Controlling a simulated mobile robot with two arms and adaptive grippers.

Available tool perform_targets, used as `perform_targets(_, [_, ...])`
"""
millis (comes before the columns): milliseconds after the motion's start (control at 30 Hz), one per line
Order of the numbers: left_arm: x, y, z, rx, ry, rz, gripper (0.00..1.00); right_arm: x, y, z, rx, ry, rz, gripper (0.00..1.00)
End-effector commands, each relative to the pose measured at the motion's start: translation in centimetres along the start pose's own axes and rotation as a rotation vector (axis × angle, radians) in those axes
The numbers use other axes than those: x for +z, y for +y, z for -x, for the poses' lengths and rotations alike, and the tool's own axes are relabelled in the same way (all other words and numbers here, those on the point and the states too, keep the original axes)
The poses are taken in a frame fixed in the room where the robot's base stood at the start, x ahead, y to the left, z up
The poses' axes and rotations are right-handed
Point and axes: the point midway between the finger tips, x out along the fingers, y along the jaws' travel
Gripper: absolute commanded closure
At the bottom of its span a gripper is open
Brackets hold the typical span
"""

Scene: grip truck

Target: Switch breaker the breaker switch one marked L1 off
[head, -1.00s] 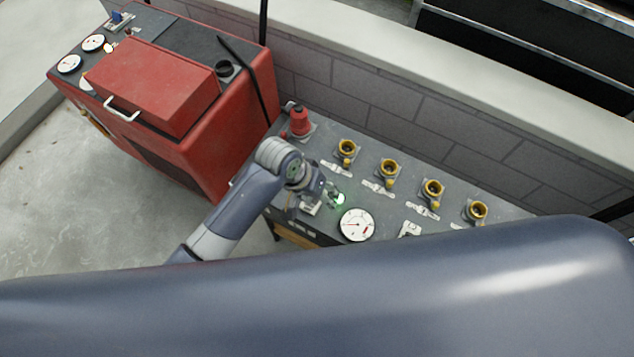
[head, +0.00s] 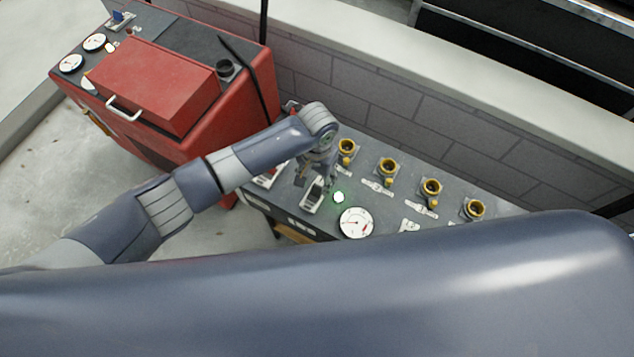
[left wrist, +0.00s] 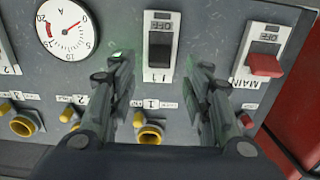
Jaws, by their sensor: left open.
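The L1 breaker switch (left wrist: 161,50) is a black rocker in a white plate marked L1, upside down in the left wrist view. In the head view its plate (head: 314,197) lies on the grey panel (head: 296,215), beside a lit green lamp (head: 339,197). My left gripper (left wrist: 162,88) is open and empty. Its two dark fingers are apart, either side of the lower end of the L1 plate in the wrist picture; contact cannot be told. In the head view the left gripper (head: 314,178) is over the panel, partly hiding the switch area. My right gripper is out of view.
A red MAIN switch (left wrist: 265,64) sits beside L1. A round gauge (head: 356,222) and several yellow sockets (head: 387,167) are also on the panel. A red machine (head: 180,90) stands at the left, and a block wall (head: 440,125) runs behind.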

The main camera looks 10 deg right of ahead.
Motion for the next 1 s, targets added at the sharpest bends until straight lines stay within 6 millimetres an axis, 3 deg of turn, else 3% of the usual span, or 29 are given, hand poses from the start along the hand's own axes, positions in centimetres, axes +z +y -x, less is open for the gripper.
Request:
perform_targets(100, [0.0, 0.1, -1.9, 0.000, -0.001, 0.001, 0.55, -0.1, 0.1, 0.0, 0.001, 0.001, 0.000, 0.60])
perform_targets(300, [0.0, 0.0, -3.8, 0.001, 0.000, 0.000, 0.55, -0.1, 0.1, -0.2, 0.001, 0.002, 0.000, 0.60])
perform_targets(700, [-0.1, 0.1, -4.3, 0.001, 0.002, -0.001, 0.55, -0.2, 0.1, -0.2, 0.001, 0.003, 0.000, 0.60])
perform_targets(900, [-0.1, 0.1, -4.3, 0.001, 0.002, -0.001, 0.99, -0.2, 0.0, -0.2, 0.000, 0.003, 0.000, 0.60])
perform_targets(1000, [-0.1, 0.1, -4.3, 0.001, 0.002, -0.001, 0.99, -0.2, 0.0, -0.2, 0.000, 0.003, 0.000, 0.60])
